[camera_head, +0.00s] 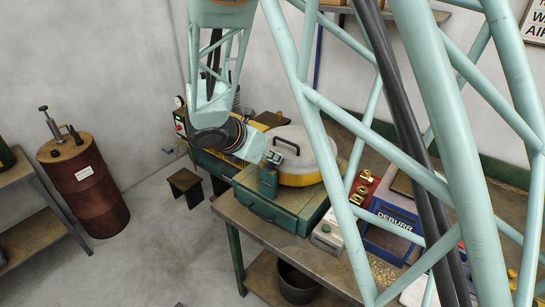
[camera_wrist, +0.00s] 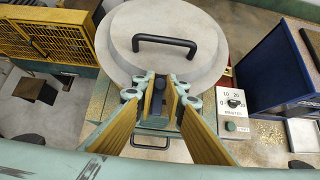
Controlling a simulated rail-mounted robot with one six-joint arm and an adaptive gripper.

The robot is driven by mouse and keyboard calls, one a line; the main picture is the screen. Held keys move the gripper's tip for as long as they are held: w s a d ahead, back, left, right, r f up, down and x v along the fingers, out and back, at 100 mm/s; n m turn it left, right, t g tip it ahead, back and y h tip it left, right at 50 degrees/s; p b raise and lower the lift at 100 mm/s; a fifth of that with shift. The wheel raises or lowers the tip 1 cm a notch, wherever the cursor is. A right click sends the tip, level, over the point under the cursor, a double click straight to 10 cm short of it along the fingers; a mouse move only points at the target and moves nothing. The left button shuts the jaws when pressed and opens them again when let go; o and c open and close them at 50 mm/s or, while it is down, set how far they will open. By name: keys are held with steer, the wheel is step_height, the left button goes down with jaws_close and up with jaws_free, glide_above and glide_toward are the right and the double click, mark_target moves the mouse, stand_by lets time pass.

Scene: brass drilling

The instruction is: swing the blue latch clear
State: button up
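A round pale lid with a black handle (camera_head: 287,146) covers a drum on a green cabinet; the lid (camera_wrist: 190,25) fills the upper middle of the wrist view. The latch, a small blue-green upright piece (camera_head: 268,181), stands at the drum's near left edge. In the wrist view, a dark blue upright piece (camera_wrist: 158,86), apparently the latch, stands at the lid's near rim. My gripper (camera_wrist: 160,84) has its two yellow-padded fingers on either side of this piece. Whether the pads touch it is too small to tell. My arm's wrist hides part of the latch area in the head view.
A timer box (camera_wrist: 234,108) and a blue deburr bin (camera_wrist: 272,60) stand close on the right. A yellow mesh guard (camera_wrist: 55,42) is at the left. Brass parts (camera_head: 361,188) lie on a red tray. The floor to the left has free room around a low stool (camera_head: 185,184).

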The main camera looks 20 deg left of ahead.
steer(key=shift+m+h+p, duration=0.4)
steer(key=shift+m+p, duration=0.1)
steer(key=shift+p, duration=0.1)
steer(key=m+p, duration=0.1)
steer(key=m+g+h+p, duration=0.1)
steer(key=m+h+p, duration=0.1)
steer(key=shift+s+d+r+g, duration=0.1)
steer(key=shift+s+d+g, duration=0.15)
steer(key=shift+g, duration=0.15)
steer(key=m+g+h+p, duration=0.1)
steer(key=m+g, duration=0.1)
steer(key=m, duration=0.1)
steer(key=s+m+g+h+p, duration=0.1)
steer(key=m+g+p, duration=0.1)
steer(key=m, duration=0.1)
steer(key=d+m+g+h+p, duration=0.1)
steer(key=m+g, duration=0.1)
steer(key=m, duration=0.2)
steer(key=shift+s+g+p, duration=0.25)
steer(key=shift+g+p, duration=0.05)
steer(key=shift+g, duration=0.1)
steer(key=shift+s+a+m+g+y+p, duration=0.15)
steer(key=shift+s+m+g+p, duration=0.1)
steer(key=shift+m+g, duration=0.65)
steer(key=shift+s+d+m+g+y+p, duration=0.1)
steer(key=shift+s+m+g+y+p, duration=0.1)
steer(key=shift+m+g, duration=0.65)
steer(key=shift+m, duration=0.35)
steer(key=o, duration=0.8)
steer(key=shift+o, duration=0.2)
